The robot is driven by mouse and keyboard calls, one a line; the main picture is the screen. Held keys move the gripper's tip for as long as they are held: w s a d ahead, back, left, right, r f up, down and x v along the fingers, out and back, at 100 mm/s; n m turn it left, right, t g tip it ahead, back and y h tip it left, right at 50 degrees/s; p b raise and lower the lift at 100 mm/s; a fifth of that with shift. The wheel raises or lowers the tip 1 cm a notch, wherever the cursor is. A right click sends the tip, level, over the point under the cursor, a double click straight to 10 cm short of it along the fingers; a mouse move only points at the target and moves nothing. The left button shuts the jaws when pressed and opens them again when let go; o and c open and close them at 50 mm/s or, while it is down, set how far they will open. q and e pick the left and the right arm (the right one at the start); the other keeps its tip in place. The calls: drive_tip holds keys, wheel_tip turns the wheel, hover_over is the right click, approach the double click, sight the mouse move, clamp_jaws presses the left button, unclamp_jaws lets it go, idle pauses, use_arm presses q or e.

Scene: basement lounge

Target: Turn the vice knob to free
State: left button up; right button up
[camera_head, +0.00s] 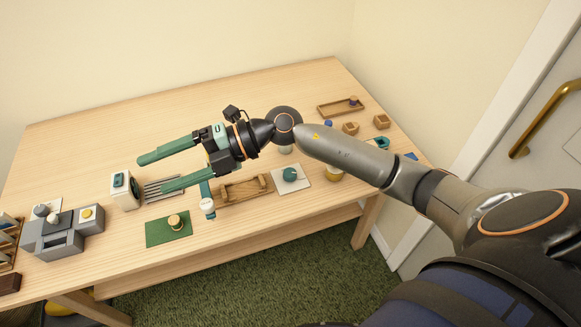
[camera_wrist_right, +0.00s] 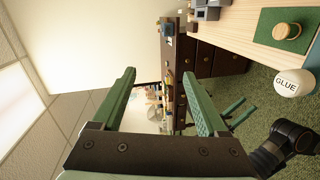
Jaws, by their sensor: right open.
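A teal round knob (camera_head: 290,174) sits on a white square plate (camera_head: 304,183) near the front right of the table; I take it for the vice knob. A wooden clamp-like frame (camera_head: 245,194) lies just left of it. My right gripper (camera_head: 152,173) is open and empty above the table, left of the knob, with its fingers pointing left. Its spread green fingers also show in the right wrist view (camera_wrist_right: 158,73), where the teal knob is not seen. My left gripper (camera_wrist_right: 250,103) shows in the right wrist view with two green fingers apart.
A glue bottle (camera_head: 208,207), a green mat (camera_head: 168,229), a white box (camera_head: 123,190) and a grey block unit (camera_head: 62,233) line the table's front left. Small wooden pieces (camera_head: 350,128) and a tray (camera_head: 341,111) are at the right. The table's back is clear.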

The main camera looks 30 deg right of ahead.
drive_tip(key=w+d+f+n+g+h, duration=0.1)
drive_tip(key=w+d+f+g+h, duration=0.1)
drive_tip(key=d+f+h, duration=0.4)
drive_tip(key=m+g+h, duration=0.2)
drive_tip(key=m+h, duration=0.1)
drive_tip(key=h, duration=0.6)
approach(290, 172)
wheel_tip(290, 172, down, 8)
drive_tip(key=shift+f, duration=0.25)
drive_tip(key=shift+c, duration=0.4)
clamp_jaws()
